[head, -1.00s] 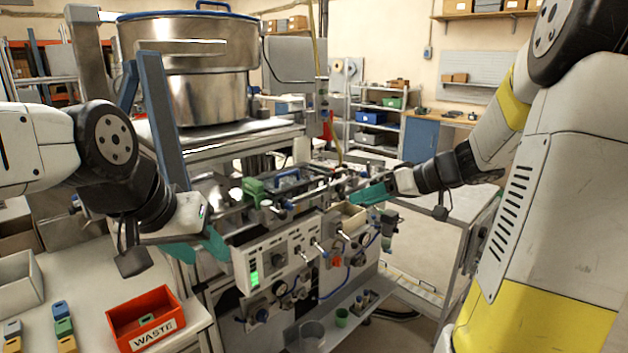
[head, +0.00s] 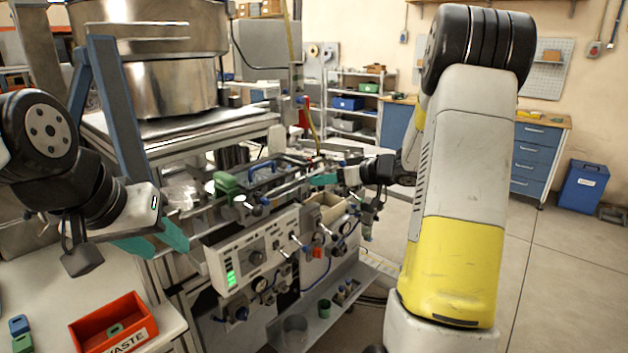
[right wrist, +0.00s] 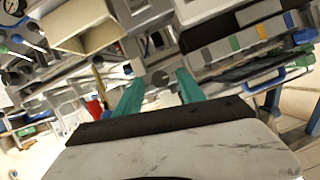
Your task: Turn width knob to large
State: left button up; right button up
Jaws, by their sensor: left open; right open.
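The machine's pale control panel (head: 260,250) faces me in the head view, with a lit green display (head: 230,278) at its lower left. A dark round knob (head: 256,257) sits on the panel; its label is too small to read, so I cannot tell if it is the width knob or where it points. My left gripper (head: 156,243) is open and empty, left of the panel and apart from it. My right gripper (head: 323,180) is over the machine's far right part, beyond the panel. In the right wrist view its teal fingers (right wrist: 158,92) are open with nothing held between them.
A red waste bin (head: 115,325) stands on the left table. A large steel drum (head: 165,60) rises behind the machine. An open tan box (head: 325,212) sits right of the panel, and a low shelf with cups (head: 325,308) lies below. Open floor is at right.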

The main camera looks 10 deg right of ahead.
grip_shut()
jog(key=shift+d, duration=0.1)
dwell(0.4)
jog(key=n+t+y, duration=0.1)
jog(key=n+t, duration=0.2)
jog(key=n, duration=0.8)
jog(key=f+n+t+y, duration=0.1)
jog(key=n+t, duration=0.1)
jog(key=n, duration=1)
jog(key=f+n+t+y, duration=0.1)
jog(key=n+t, duration=0.2)
jog(key=n, duration=0.8)
jog(key=shift+s+a+n+t, duration=0.1)
jog(key=shift+a+n+t, duration=0.1)
jog(key=shift+n+t, duration=0.1)
